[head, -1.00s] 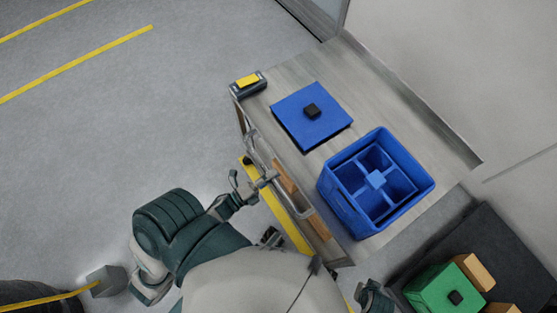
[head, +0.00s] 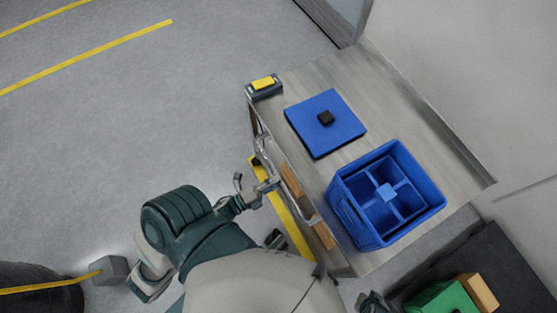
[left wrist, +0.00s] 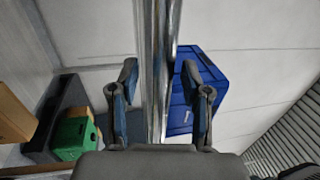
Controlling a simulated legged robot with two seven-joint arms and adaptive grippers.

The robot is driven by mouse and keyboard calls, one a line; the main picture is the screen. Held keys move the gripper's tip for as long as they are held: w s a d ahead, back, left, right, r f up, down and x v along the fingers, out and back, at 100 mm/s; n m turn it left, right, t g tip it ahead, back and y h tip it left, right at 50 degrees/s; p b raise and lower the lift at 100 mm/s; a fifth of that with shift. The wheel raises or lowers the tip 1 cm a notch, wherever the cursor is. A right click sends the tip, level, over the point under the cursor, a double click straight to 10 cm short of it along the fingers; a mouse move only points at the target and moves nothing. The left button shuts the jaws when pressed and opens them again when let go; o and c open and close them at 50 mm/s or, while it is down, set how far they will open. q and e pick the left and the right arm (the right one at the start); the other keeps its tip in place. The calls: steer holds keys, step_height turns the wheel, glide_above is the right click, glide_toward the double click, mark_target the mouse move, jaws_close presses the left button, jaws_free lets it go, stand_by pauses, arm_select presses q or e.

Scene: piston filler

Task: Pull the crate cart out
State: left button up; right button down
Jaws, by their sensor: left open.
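The cart (head: 390,100) has a grey wood-grain top and stands near the wall in the head view. A chrome handle bar (head: 288,203) runs along its left side. My left gripper (head: 262,188) is at this bar. In the left wrist view, the bar (left wrist: 157,40) stands upright between the two spread fingers of my left gripper (left wrist: 159,66), which is open. A blue crate (head: 387,193) with inner dividers sits on the cart top; part of it (left wrist: 207,85) shows in the left wrist view. My right gripper (head: 372,301) is partly cut off at the bottom edge.
A blue panel (head: 325,122) with a black knob and a yellow-topped device (head: 263,86) lie on the cart. A dark platform (head: 500,240) at lower right holds a green box (head: 440,299) and a brown box (head: 478,291).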

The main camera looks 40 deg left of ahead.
arm_select(q)
steer(key=v, duration=1)
steer(key=shift+s+a+f, duration=0.2)
steer(key=shift+s+a, duration=0.05)
steer(key=shift+a, duration=0.1)
steer(key=shift+d, duration=0.15)
